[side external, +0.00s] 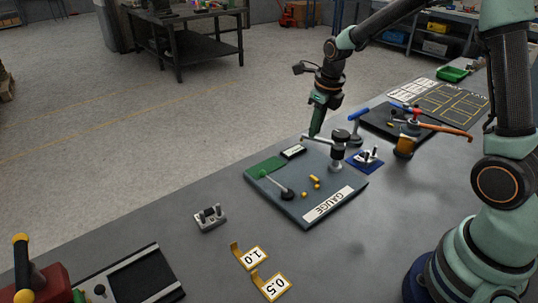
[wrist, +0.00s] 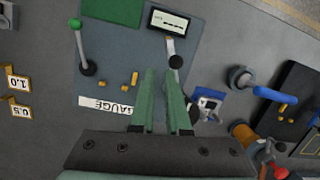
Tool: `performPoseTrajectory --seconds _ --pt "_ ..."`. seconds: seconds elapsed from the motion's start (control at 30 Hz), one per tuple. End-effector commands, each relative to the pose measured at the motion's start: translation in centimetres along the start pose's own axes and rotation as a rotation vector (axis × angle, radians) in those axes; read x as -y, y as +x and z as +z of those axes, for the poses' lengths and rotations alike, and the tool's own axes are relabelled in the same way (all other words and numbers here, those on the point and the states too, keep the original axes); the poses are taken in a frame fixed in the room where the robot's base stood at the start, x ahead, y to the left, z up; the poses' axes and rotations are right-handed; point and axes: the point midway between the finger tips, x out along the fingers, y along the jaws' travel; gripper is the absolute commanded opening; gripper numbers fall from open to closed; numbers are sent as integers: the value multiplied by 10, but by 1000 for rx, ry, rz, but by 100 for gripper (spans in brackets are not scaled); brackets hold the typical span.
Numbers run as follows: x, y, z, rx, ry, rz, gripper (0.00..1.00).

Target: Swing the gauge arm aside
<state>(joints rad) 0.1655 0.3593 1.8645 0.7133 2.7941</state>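The grey gauge board (side external: 278,190) lies on the bench, labelled GAUGE (side external: 328,203). A silver post (side external: 338,152) with a black top stands at its far right edge. A pale arm reaches from it toward a small white-faced dial (side external: 293,152); the dial also shows in the wrist view (wrist: 168,22). A thin rod with a green knob (wrist: 74,22) rises from a black base on the board. My gripper (side external: 311,136) hangs over the board's far side, left of the post. In the wrist view its green fingers (wrist: 162,72) are apart with nothing between them; contact is unclear.
A green pad (side external: 265,167) and small yellow pieces (side external: 313,182) are on the board. A blue fixture (side external: 365,160), blue-handled tool (side external: 358,117) and orange-handled tool (side external: 440,128) stand right. A metal block (side external: 210,218) and yellow tags (side external: 270,284) sit nearer.

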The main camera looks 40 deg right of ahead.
Motion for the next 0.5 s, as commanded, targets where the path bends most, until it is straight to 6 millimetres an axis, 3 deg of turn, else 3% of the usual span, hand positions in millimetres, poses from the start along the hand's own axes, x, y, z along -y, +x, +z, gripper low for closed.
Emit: performPoseTrajectory --seconds 0.03,0.33,0.5 --pt "2 0 8 17 -10 -6 0" --pt "17 4 17 13 -15 -10 0" --pt "25 5 19 19 103 -14 0"
